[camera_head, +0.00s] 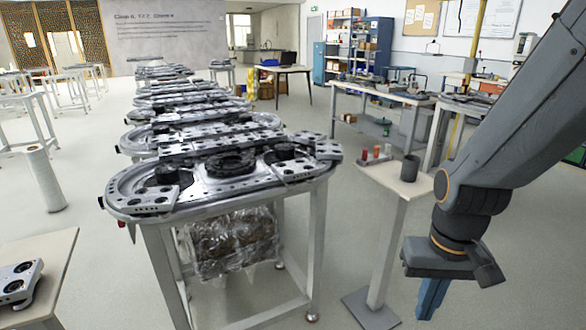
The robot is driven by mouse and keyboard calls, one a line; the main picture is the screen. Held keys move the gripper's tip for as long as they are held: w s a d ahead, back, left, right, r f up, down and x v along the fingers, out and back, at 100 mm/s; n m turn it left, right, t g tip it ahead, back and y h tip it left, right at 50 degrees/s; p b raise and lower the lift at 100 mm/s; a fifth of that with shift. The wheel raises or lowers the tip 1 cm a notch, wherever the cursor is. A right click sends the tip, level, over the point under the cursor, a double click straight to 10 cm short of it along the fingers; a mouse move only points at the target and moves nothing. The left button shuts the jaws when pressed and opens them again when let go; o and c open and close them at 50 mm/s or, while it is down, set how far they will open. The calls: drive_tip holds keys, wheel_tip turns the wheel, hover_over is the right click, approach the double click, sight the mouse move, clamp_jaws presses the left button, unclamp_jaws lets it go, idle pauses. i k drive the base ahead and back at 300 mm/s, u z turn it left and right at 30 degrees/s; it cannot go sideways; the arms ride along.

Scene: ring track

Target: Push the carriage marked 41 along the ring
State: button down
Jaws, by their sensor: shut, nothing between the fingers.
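The ring track (122,180) is an oval grey metal loop on a tall metal frame, left of centre. Flat carriages with holes sit on it: one at the near left (150,200), one at the near right (297,170) and one at the right end (326,149). No number is readable on any of them, so I cannot tell which is 41. My gripper (432,298) hangs at the lower right, pointing down, with its blue fingers together and empty. It is apart from the track and its carriages, with a pedestal between them in the picture.
A pale pedestal (390,178) with a dark cup (410,168) and small coloured items stands right of the track. A wrapped bundle (232,243) is under the track. More track tables recede behind. A bench corner (45,262) with a loose carriage (18,283) is at lower left.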

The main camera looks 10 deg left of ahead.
sight(288, 171)
drive_tip(key=k, duration=1)
drive_tip(key=u, duration=0.75)
drive_tip(key=i, duration=1.2)
drive_tip(key=z, duration=0.6)
drive_tip(key=i, duration=0.95)
drive_tip(key=z, duration=0.15)
